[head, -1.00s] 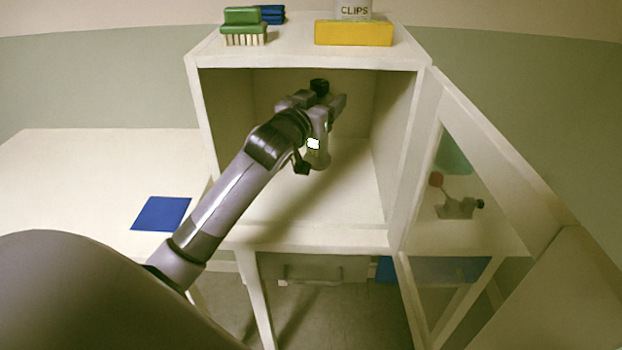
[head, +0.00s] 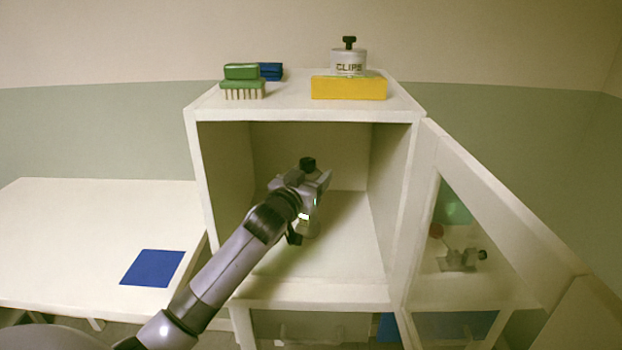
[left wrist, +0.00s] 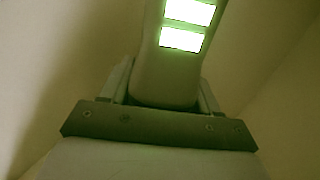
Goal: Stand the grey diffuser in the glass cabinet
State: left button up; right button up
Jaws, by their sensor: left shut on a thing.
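The grey diffuser (head: 310,226) is inside the open glass cabinet (head: 193,160), roughly upright, its lower body showing beneath my left gripper. My left gripper (head: 311,200) is shut on it, reaching in through the open front. In the left wrist view, the pale diffuser body (left wrist: 166,75) sits between the fingers, with two bright greenish-white patches on it. The gripper hides much of the diffuser in the head view. I cannot tell whether its base touches the cabinet floor (head: 350,262). My right gripper is not in view.
A blue mat (head: 153,268) lies left.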

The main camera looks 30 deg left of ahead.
pick_arm(q)
jog(key=shift+f, duration=0.15)
jog(key=o, duration=1.5)
